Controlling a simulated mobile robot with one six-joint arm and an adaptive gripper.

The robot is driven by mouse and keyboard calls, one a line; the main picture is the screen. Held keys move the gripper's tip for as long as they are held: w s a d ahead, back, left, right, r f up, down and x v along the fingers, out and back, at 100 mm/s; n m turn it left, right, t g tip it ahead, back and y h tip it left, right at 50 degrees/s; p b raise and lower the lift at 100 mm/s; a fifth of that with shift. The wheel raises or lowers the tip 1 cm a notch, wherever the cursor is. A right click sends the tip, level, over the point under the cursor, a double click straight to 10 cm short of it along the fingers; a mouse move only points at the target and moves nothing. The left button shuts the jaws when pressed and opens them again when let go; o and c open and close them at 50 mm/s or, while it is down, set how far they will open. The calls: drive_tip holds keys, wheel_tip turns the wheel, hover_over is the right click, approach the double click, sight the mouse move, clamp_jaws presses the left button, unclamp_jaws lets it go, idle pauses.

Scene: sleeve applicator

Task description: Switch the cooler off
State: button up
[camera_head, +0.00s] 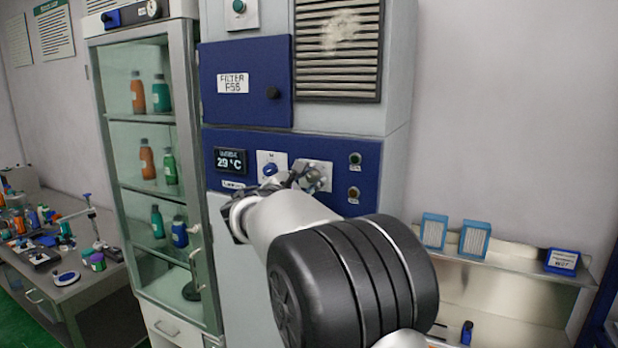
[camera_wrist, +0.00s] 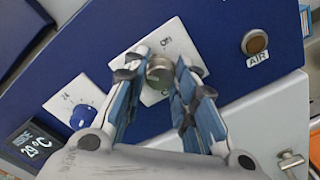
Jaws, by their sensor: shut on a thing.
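The cooler is a tall grey cabinet with a blue control panel (camera_head: 225,142). A metal rotary knob (camera_wrist: 160,70) sits on a white plate (camera_wrist: 176,44) whose small lettering seems to read "Off". My gripper (camera_wrist: 161,66) is shut on this knob, with one blue-padded finger on each side of it. In the head view my gripper (camera_head: 303,178) is at the panel, and my arm hides part of the panel. I cannot tell the knob's set position.
Left of the knob are a blue dial (camera_wrist: 83,116) and a display (camera_wrist: 35,143) reading 29 °C. An amber lamp marked AIR (camera_wrist: 256,42) is to its right. A glass-fronted cabinet (camera_head: 176,75) stands close on the left, and a shelf (camera_head: 500,262) on the right.

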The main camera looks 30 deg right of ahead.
drive_tip(key=shift+n, duration=0.3)
drive_tip(key=o, duration=1.1)
drive_tip(key=shift+c, duration=0.2)
drive_tip(key=v, duration=1.2)
